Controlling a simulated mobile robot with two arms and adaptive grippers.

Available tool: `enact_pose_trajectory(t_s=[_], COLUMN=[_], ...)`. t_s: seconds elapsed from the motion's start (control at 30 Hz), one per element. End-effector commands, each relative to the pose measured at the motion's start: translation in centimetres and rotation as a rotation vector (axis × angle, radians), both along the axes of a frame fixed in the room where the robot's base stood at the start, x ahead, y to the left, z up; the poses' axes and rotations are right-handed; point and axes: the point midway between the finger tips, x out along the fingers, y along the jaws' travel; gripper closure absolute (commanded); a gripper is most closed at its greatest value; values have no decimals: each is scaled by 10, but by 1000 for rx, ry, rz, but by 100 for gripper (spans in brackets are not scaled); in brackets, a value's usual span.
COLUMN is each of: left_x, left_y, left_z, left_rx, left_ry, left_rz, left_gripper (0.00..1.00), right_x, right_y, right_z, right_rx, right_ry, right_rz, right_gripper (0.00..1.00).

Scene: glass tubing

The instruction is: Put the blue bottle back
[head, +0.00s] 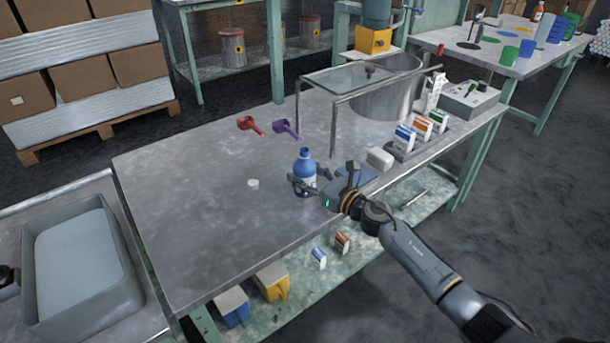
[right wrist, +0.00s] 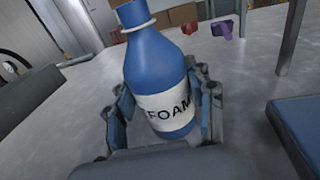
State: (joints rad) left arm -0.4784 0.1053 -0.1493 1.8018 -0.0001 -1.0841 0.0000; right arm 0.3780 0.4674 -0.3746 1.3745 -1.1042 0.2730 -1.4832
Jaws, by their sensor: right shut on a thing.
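The blue bottle (head: 305,168) has a white label and stands upright at the grey table's (head: 190,210) front part. In the right wrist view the same blue bottle (right wrist: 158,65) shows the label word "FOAM" and a white ring at its neck; its very top is cut off. My right gripper (head: 305,186) reaches it from the right, with its fingers on both sides of the bottle's lower body, shut on it. In the right wrist view the fingers (right wrist: 165,112) flank the label. I cannot tell whether the base touches the table.
A small white round piece (head: 253,183) lies left of the bottle. Red (head: 250,125) and purple (head: 286,128) scoops lie behind. A glass-topped frame (head: 350,78), a metal pot (head: 390,95), a white block (head: 380,158) and a carton tray (head: 425,150) stand rightward. The table's left is clear.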

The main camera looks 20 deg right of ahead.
Motion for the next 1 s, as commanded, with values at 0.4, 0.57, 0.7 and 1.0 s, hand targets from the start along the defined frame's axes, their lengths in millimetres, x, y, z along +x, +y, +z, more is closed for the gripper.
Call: enact_pose_trajectory(t_s=[0.4, 0.57, 0.7, 1.0], left_x=[2, 1, 1, -3], left_y=[0, 0, 0, 1], left_z=[6, 5, 5, -3], left_rx=[-1, 0, 0, 1], left_ry=[-3, -1, -1, 4], left_rz=[0, 0, 0, 0], left_gripper=[20, 20, 20, 20], right_x=[0, 0, 0, -17], right_y=[0, 0, 0, -10], right_z=[-1, -1, -1, -2], right_rx=[1, 1, 1, -1], right_ry=[0, 0, 0, 4], right_rz=[0, 0, 0, -1], right_gripper=[30, 24, 24, 24])
